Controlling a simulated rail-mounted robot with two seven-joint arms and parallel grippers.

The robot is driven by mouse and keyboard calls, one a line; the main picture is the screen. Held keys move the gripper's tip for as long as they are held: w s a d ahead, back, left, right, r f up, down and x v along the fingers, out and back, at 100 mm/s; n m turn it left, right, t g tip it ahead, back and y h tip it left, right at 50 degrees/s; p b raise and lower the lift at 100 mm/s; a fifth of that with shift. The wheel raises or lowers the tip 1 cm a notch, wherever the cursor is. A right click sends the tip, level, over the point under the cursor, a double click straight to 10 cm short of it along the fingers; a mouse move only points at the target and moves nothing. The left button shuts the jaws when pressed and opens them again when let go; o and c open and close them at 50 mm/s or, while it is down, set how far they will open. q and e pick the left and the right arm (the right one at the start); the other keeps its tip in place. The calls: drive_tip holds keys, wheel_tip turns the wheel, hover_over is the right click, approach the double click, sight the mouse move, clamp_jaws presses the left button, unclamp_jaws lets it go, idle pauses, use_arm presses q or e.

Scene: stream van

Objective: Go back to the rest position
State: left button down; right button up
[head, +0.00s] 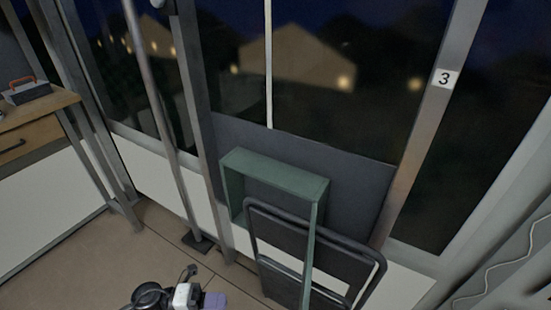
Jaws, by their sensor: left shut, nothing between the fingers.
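My left gripper (203,298) shows at the bottom edge of the head view, left of centre, partly cut off by the frame. A black round joint, a white part and a purple part of it are visible. It is shut and holds nothing. It is over the brown floor, apart from the furniture. My right gripper is not in view.
A green open frame (275,172) and a folded dark tubular-framed item (281,245) stand against the wall at centre right. A wooden drawer unit (36,130) with a toolbox (27,91) is at left. A metal pole (160,110) stands between. Brown floor (95,265) is clear at lower left.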

use_arm(q)
drive_tip(key=w+a+r+n+t+y, duration=0.3)
drive_tip(key=w+n+t+y, duration=0.2)
drive_tip(key=w+n+t, duration=0.55)
drive_tip(key=a+r+n+t+y, duration=0.55)
drive_tip(key=r+n+y, duration=0.25)
drive_tip(key=n+y, duration=0.4)
drive_tip(key=s+d+f+n+g+p, duration=0.1)
drive_tip(key=s+n+g+p, duration=0.7)
drive_tip(key=s, duration=1)
drive_tip(key=s+n+g+p, duration=0.2)
drive_tip(key=s+g+p, duration=0.4)
drive_tip(key=s+p, duration=0.95)
drive_tip(key=w+d+r+p+v, duration=0.1)
drive_tip(key=w+p+v, duration=0.2)
drive_tip(key=p+v, duration=1.4)
drive_tip(key=w+d+r+p+v, duration=0.1)
drive_tip(key=w+p+v, duration=0.3)
drive_tip(key=p+v, duration=1.3)
drive_tip(key=v, duration=0.2)
drive_tip(key=shift+r, duration=0.4)
